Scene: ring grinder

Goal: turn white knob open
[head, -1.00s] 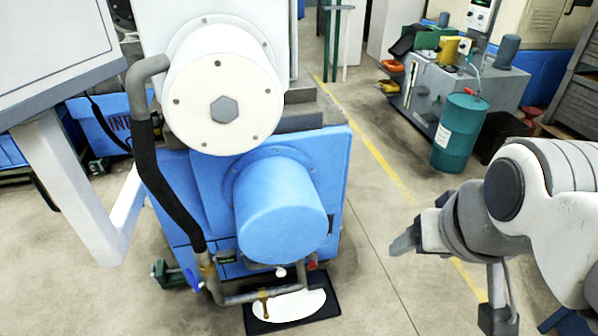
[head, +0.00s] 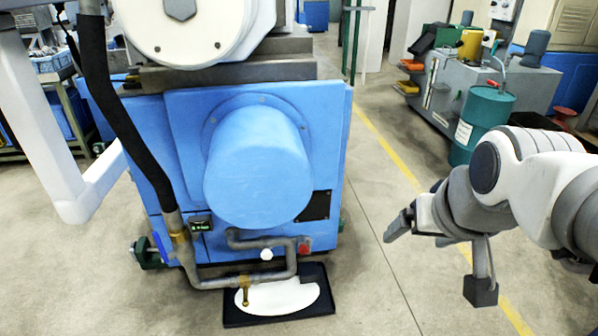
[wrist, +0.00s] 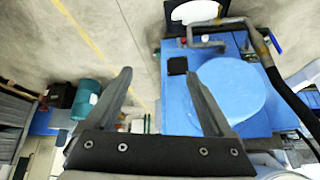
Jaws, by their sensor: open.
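The small white knob (head: 266,254) sits low on the front of the blue machine (head: 175,130), just left of a red knob (head: 304,248) and framed by a bent grey pipe (head: 284,241). In the wrist view a small pale spot by the pipe (wrist: 206,41) looks like the white knob. My gripper (head: 392,232) is to the right of the machine, apart from it and from the knob. The wrist view shows its two fingers (wrist: 158,75) spread apart with nothing between them.
A big blue round housing (head: 258,165) juts out above the knob. A black hose (head: 118,115) and a brass valve handle (head: 245,293) are at the left and below. A black tray with a white pad (head: 280,297) lies on the floor.

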